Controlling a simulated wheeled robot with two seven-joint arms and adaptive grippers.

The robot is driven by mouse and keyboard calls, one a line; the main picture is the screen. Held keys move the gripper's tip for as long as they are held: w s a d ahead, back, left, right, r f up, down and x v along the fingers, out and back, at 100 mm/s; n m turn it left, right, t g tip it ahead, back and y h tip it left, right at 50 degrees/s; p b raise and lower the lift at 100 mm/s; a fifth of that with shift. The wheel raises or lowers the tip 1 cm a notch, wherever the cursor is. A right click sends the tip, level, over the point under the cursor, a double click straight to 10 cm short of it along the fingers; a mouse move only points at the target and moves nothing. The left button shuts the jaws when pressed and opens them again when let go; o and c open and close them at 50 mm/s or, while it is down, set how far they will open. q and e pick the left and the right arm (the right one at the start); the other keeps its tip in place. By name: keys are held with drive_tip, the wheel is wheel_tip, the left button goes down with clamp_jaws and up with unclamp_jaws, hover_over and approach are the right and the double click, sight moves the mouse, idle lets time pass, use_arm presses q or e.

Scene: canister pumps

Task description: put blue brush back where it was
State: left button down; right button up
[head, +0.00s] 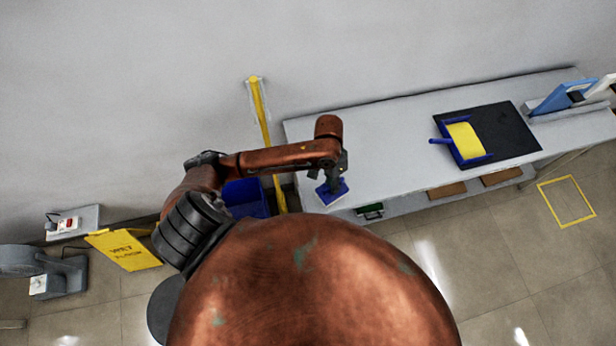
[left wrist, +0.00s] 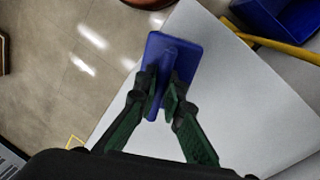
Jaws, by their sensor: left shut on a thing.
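The blue brush (head: 332,193) is at the left end of the white bench (head: 385,140), by its front edge. My left gripper (head: 335,181) is above the brush, shut on its handle. In the left wrist view the brush (left wrist: 180,48) has a flat blue block, with the handle between the dark green fingers of my left gripper (left wrist: 162,92). The brush is over the bench corner; I cannot tell whether it touches the top. Its underside is hidden. My right gripper is not in view.
A black mat (head: 512,130) with a blue-and-yellow pan-like thing (head: 465,141) lies farther right on the bench. A blue bin (head: 245,197) and yellow pole (head: 262,115) stand left of the bench. A yellow wet-floor sign (head: 125,250) is on the floor. The bench's middle is clear.

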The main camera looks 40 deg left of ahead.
use_arm(q)
drive_tip(key=w+d+r+m+p, duration=0.1)
drive_tip(key=m, duration=0.2)
drive_tip(key=w+d+r+m+p, duration=0.1)
drive_tip(key=r+m+p, duration=0.1)
drive_tip(key=m, duration=0.1)
drive_tip(key=w+d+r+m+g+y+p, duration=0.1)
drive_tip(key=w+m+p, duration=0.1)
drive_tip(key=m, duration=0.2)
drive_tip(key=shift+r, duration=0.2)
drive_tip(key=w+d+r+m+y+p, duration=0.2)
drive_tip(key=w+r+m+p, duration=0.25)
drive_tip(key=m, duration=0.75)
drive_tip(key=shift+s+a+f+p, duration=0.65)
drive_tip(key=shift+a+f+p, duration=0.15)
drive_tip(key=shift+a+f, duration=1.35)
drive_tip(key=shift+s+a+f+p, duration=0.75)
drive_tip(key=shift+a+f, duration=1.35)
drive_tip(key=shift+a, duration=0.15)
drive_tip(key=shift+s+a+f+p, duration=0.6)
drive_tip(key=shift+a+f+p, duration=0.2)
drive_tip(key=shift+a+f, duration=1.35)
drive_tip(key=shift+f, duration=0.1)
drive_tip(key=c, duration=2)
unclamp_jaws()
drive_tip(key=shift+c, duration=0.2)
